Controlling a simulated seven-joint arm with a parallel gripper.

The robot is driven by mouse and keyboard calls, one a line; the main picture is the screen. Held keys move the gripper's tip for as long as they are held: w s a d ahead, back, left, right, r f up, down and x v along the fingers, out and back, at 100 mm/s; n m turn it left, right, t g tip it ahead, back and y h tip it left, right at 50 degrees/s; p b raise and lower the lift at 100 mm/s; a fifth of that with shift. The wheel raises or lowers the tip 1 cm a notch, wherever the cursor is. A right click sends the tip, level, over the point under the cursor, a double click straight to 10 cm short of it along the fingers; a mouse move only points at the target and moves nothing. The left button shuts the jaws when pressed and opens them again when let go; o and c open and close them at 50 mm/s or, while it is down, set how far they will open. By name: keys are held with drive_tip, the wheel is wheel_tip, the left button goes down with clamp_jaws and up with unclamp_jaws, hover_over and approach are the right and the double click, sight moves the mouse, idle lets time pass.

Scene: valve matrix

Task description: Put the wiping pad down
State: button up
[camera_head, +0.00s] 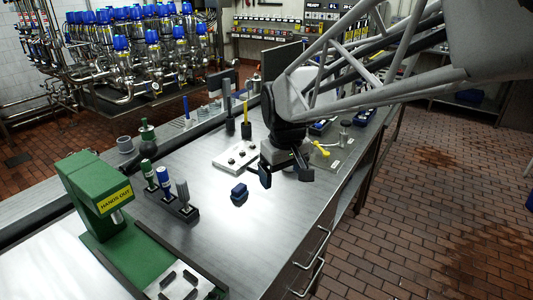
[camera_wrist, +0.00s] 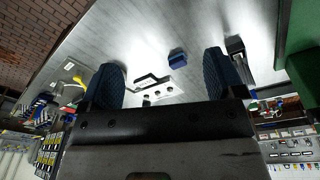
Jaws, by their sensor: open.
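The wiping pad appears to be the small dark blue block (camera_head: 239,190) on the bare steel bench top, left of my gripper. It also shows in the wrist view (camera_wrist: 177,57), beyond the gap between the fingers. A dark patch lies just below it in the head view, perhaps shadow or reflection. My gripper (camera_head: 285,173) is over the bench, to the right of the pad. Its two dark blue ridged fingers stand wide apart in the wrist view (camera_wrist: 163,78), with nothing held between them.
A white plate with several knobs (camera_head: 238,158) lies behind the pad. A black rack (camera_head: 181,211) holds several upright tools to its left. A green press marked "HANDS OUT" (camera_head: 96,200) stands at the front left. Bench space (camera_head: 270,225) in front of the pad is clear.

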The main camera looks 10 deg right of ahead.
drive_tip(key=s+d+m, duration=0.2)
drive_tip(key=s, duration=0.7)
drive_tip(key=s+d+f+m+t, duration=0.1)
drive_tip(key=s+d+m, duration=0.1)
drive_tip(key=s, duration=0.7)
drive_tip(key=shift+s, duration=0.4)
drive_tip(key=shift+o, duration=0.5)
drive_tip(key=shift+w, duration=0.15)
